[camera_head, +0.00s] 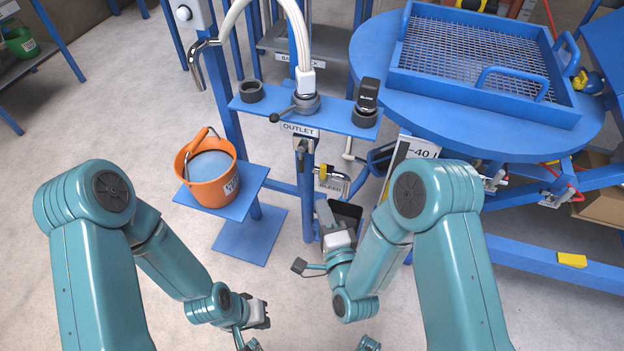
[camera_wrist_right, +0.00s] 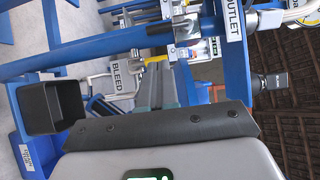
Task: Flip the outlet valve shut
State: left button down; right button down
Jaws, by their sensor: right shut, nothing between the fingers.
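The OUTLET sign (camera_head: 299,130) is on the front edge of a blue crossbar. Above it, a grey fitting (camera_head: 305,104) carries a white hose, and a lever with a black knob (camera_head: 274,117) points left from it. A small dark and metal fitting (camera_head: 303,146) sits below the sign; I cannot tell its lever position. The OUTLET sign also shows sideways in the wrist view (camera_wrist_right: 234,20). My right gripper (camera_head: 326,212) is shut and empty, below and apart from these fittings. My left gripper (camera_head: 260,318) is low at the front, its fingers unclear.
A BLEED valve with a yellow lever (camera_head: 335,176) is just above my right gripper. A black bin (camera_wrist_right: 52,105) is close by. An orange bucket (camera_head: 207,168) stands on a blue shelf at left. A blue round table (camera_head: 480,110) with a mesh tray is at right.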

aim_at(301, 161)
pick_arm(q)
jog(key=shift+d, duration=0.1)
pick_arm(e)
jog(key=shift+w, duration=0.15)
jog(key=shift+w+a, duration=0.1)
pick_arm(q)
jog(key=shift+w, duration=0.3)
pick_arm(e)
jog(key=x, duration=1)
jog(key=shift+f, duration=0.1)
